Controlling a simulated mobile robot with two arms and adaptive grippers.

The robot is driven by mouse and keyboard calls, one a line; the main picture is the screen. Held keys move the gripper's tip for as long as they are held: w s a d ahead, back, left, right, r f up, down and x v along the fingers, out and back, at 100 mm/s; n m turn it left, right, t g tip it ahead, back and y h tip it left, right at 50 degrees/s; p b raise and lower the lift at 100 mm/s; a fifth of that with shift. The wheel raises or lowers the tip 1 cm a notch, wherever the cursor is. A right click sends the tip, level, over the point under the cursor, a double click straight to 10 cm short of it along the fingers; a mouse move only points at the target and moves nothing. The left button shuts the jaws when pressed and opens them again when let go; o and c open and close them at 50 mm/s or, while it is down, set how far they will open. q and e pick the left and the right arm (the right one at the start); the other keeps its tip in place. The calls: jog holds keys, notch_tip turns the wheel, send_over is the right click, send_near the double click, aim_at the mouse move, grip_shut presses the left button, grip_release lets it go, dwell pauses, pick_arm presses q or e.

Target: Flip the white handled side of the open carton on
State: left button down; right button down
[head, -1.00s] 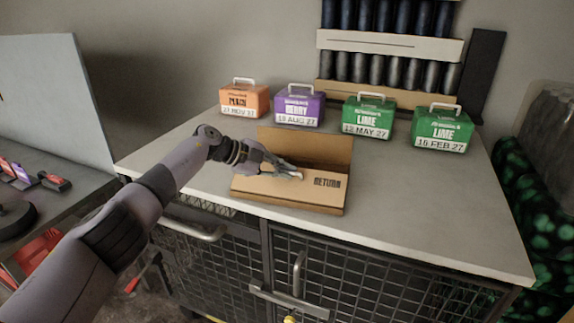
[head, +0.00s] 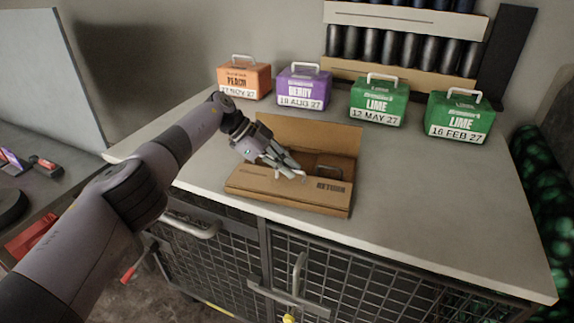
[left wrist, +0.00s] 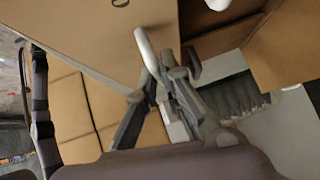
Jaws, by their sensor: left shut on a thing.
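The open brown carton (head: 255,182) sits near the counter's front edge. Its back flap (head: 315,131) stands up behind it. The front panel carries dark printing at its right end. My left gripper (head: 296,173) reaches down from the left over the carton's middle. In the left wrist view, its fingers (left wrist: 165,72) are closed around a white handle (left wrist: 147,50) beside brown cardboard. The grip itself is partly hidden by the fingers. My right gripper is out of view.
Behind the carton stand handled boxes: orange (head: 245,81), purple (head: 303,88), and two green (head: 378,102) (head: 459,117). A rack of dark cylinders (head: 400,45) is at the back. The grey counter (head: 440,200) is clear to the carton's right.

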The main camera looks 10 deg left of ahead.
pick_arm(q)
jog(key=shift+f, duration=0.1)
jog(key=c, duration=1.8)
grip_release()
jog(key=shift+o, duration=0.4)
jog(key=shift+a, duration=0.1)
jog(key=v, duration=1.2)
